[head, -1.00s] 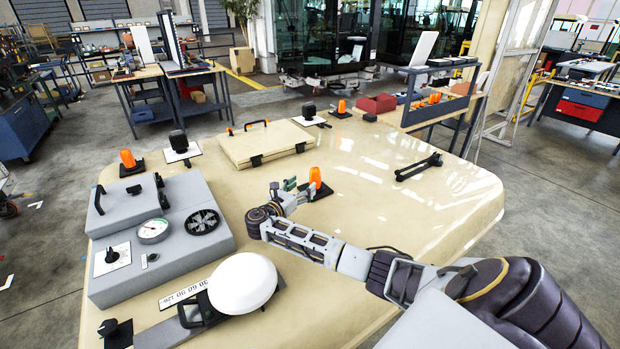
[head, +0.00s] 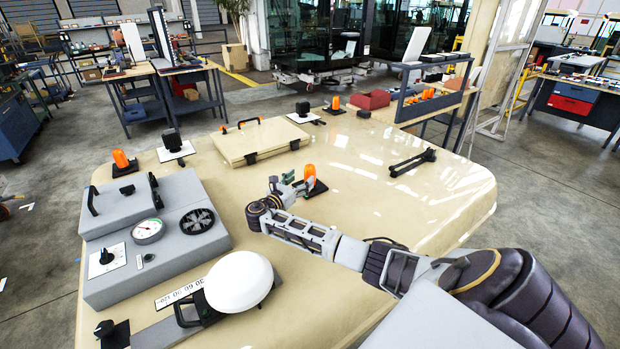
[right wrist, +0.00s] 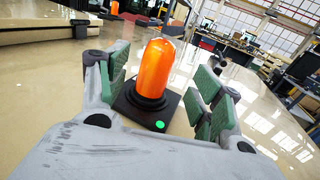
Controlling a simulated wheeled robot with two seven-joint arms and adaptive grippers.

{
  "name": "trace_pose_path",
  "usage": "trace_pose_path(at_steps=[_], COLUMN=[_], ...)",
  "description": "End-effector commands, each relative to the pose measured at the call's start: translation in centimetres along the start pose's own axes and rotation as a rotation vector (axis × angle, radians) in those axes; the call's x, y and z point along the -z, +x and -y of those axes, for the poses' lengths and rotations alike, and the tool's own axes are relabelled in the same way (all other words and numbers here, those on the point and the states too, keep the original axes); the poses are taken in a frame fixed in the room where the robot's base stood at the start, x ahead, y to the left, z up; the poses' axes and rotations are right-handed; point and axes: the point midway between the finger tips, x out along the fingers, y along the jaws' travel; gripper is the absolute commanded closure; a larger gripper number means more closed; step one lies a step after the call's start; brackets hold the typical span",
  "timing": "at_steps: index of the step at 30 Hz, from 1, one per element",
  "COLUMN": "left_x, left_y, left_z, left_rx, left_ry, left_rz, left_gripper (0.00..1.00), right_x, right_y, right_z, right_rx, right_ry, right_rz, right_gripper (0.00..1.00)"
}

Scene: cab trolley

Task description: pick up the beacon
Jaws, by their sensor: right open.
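An orange beacon (head: 309,176) on a black square base stands upright on the beige cab roof panel (head: 370,215). In the right wrist view the beacon (right wrist: 157,70) stands between the open green-padded fingers of my right gripper (right wrist: 160,88), with clear space on both sides. A bright green dot shows on its base. In the head view my right gripper (head: 296,184) is low beside the beacon, on its left. Two more orange beacons stand on the panel, one at the left (head: 121,160) and one at the back (head: 335,104). My left gripper is not in view.
A beige case (head: 255,143) lies behind the gripper. A grey box with a gauge and fan (head: 150,235) is at the left, with a white dome (head: 239,282) in front. A dark wrench-like bar (head: 412,162) lies right of the beacon. The panel's right side is mostly clear.

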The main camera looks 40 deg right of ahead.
Motion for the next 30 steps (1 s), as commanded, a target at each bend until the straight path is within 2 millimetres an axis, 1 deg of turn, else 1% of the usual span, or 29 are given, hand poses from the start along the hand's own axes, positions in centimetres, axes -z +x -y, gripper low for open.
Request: trace_pose_path(at_steps=[5,8,11,15,21,24,30], left_x=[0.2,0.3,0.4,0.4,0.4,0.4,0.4], left_y=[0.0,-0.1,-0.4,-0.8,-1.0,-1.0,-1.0], left_z=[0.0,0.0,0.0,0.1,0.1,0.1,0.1], left_rx=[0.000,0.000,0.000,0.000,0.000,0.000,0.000], left_ry=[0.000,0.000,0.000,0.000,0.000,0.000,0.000], left_rz=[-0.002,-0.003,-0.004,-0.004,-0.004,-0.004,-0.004], left_gripper=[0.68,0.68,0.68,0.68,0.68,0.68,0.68], right_x=[0.0,-0.1,-0.3,-0.6,-0.4,-0.4,-0.3], right_y=[0.1,0.4,1.2,2.8,4.7,5.1,5.2], right_z=[0.0,0.0,-0.1,-0.1,-0.1,-0.1,-0.1], right_rx=[0.000,0.000,0.000,0.001,0.000,-0.001,-0.001], right_ry=[0.000,0.000,0.000,0.001,-0.001,0.001,0.001], right_rz=[0.000,0.000,0.001,0.001,0.001,0.000,-0.001], right_gripper=[0.34,0.34,0.34,0.34,0.34,0.34,0.34])
